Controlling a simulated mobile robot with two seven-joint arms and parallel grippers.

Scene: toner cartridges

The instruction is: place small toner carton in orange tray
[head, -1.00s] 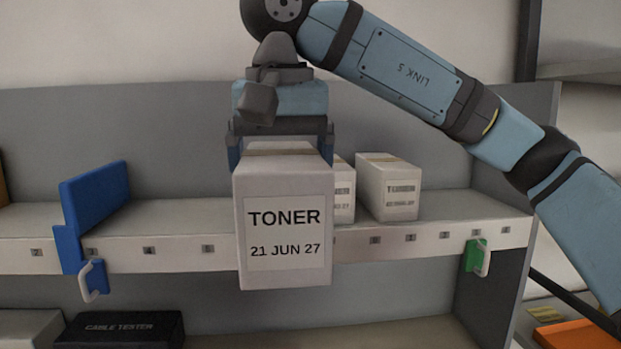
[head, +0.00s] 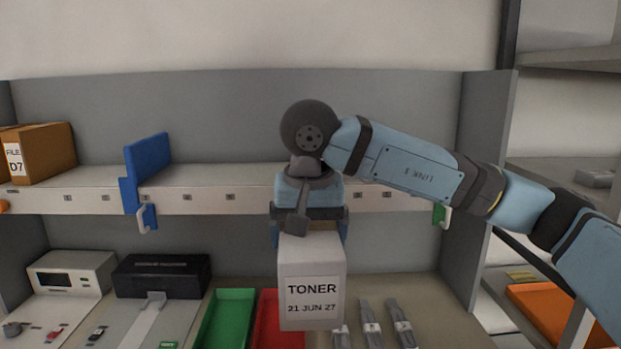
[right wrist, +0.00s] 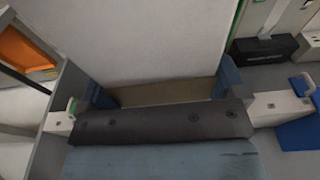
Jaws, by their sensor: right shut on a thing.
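My right gripper (head: 309,230) is shut on a white toner carton (head: 312,270) labelled "TONER 21 JUN 27", gripping its upper part from above. The carton hangs upright in front of the shelf unit, over the lower bench. In the right wrist view the carton's pale side (right wrist: 150,40) fills the middle between the fingers. The orange tray (head: 560,318) is at the lower right in the head view, partly covered by my right arm; it also shows at the left of the right wrist view (right wrist: 22,52). My left gripper is not in view.
A green tray (head: 228,318) and a red tray (head: 267,325) lie on the lower bench. A grey upright panel (head: 484,180) stands between the held carton and the orange tray. A blue divider (head: 148,165) stands on the upper shelf (head: 225,195).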

